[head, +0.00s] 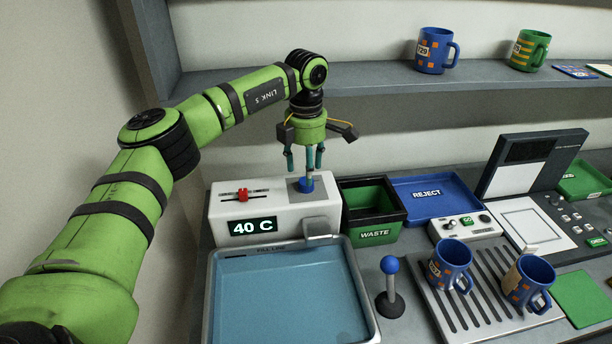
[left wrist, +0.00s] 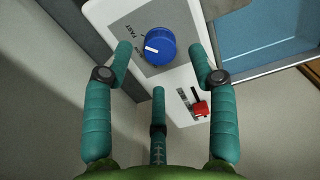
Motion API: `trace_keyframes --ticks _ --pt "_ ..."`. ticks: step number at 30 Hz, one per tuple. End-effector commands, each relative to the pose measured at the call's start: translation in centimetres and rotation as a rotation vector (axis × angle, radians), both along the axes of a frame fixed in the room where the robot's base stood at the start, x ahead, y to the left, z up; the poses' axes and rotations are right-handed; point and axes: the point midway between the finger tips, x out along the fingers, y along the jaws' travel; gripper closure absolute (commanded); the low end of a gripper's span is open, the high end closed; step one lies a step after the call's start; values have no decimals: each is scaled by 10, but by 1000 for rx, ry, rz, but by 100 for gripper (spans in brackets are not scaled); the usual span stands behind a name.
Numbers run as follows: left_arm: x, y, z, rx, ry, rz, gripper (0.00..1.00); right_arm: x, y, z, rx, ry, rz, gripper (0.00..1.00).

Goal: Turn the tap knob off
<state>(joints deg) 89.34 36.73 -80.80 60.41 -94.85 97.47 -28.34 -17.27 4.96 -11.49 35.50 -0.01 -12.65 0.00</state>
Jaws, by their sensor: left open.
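The blue tap knob (head: 306,184) sits on a grey plate on top of the white tap unit (head: 235,204). In the left wrist view the knob (left wrist: 160,45) shows a white pointer line aimed left, with the word FAST beside it. My left gripper (head: 305,162) is right above the knob, pointing down. Its teal fingers (left wrist: 166,62) are spread, with the knob between the two front fingertips in the picture. I cannot tell whether any finger touches it. The unit's display reads 40 C. My right gripper is not in view.
A water-filled basin (head: 214,300) stands in front of the unit. Right of it are the WASTE bin (head: 375,236), blue REJECT tray (head: 427,188) and a blue-topped lever (head: 390,285). Two blue mugs stand on the drain rack (head: 470,310). A shelf (head: 370,82) runs behind my arm.

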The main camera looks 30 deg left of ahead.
Motion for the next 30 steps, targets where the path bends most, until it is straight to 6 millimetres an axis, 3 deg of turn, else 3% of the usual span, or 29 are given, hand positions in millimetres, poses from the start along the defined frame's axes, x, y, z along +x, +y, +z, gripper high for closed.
trace_keyframes --ticks 7,17,18,21,22,30 --pt "-1 0 -29 0 1 -1 42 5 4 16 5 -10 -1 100" --pt "0 0 -37 -1 -1 -1 42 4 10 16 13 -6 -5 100" --pt "0 0 -37 -1 -1 -1 50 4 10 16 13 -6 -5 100" --pt "0 0 -36 -1 -1 -1 90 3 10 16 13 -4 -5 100" --pt "0 0 -36 -1 -1 -1 98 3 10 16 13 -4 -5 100" --pt "-1 0 -37 0 1 6 98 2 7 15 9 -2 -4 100"
